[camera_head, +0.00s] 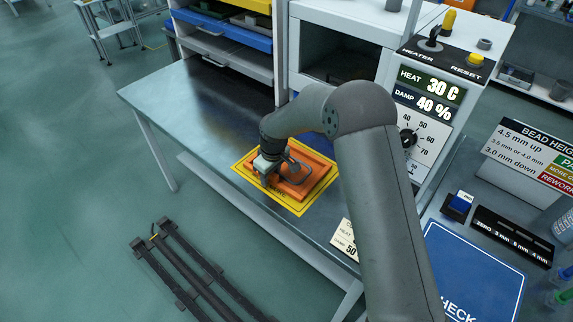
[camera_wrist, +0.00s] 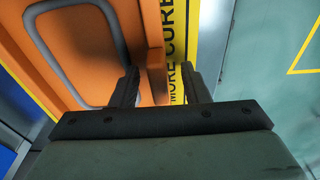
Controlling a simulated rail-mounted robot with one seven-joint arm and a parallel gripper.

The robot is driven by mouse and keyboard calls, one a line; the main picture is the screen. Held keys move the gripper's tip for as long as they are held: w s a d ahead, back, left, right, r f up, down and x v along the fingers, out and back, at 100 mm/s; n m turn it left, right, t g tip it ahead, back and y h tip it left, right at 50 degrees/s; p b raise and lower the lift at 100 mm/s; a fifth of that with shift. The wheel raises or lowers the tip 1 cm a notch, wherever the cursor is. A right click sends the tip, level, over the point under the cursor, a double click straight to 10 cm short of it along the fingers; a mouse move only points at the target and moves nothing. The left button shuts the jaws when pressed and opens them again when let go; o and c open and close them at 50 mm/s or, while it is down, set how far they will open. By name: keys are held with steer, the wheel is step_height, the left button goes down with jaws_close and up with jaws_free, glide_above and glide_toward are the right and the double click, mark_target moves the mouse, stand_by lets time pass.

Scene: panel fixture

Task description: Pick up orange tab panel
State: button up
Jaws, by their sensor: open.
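The orange panel (camera_head: 312,186) lies on a yellow sign mat on the metal bench. It has a raised rim and a grey loop outline on its face. In the wrist view, the panel (camera_wrist: 90,72) fills the upper left. My gripper (camera_head: 268,166) is at the panel's left side, pointing down, and my arm hides part of that side. In the wrist view my gripper (camera_wrist: 165,82) is open, with an orange edge or tab (camera_wrist: 156,78) between its two dark fingers. I cannot tell whether either finger touches it.
The yellow mat (camera_head: 299,208) has black lettering and lies near the bench's front edge. The bench (camera_head: 180,95) is clear to the left. A heater unit (camera_head: 425,95) with dials stands behind right. Shelves with blue and yellow trays (camera_head: 222,30) stand at the back.

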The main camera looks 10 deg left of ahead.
steer(key=shift+f, duration=0.15)
jaws_close()
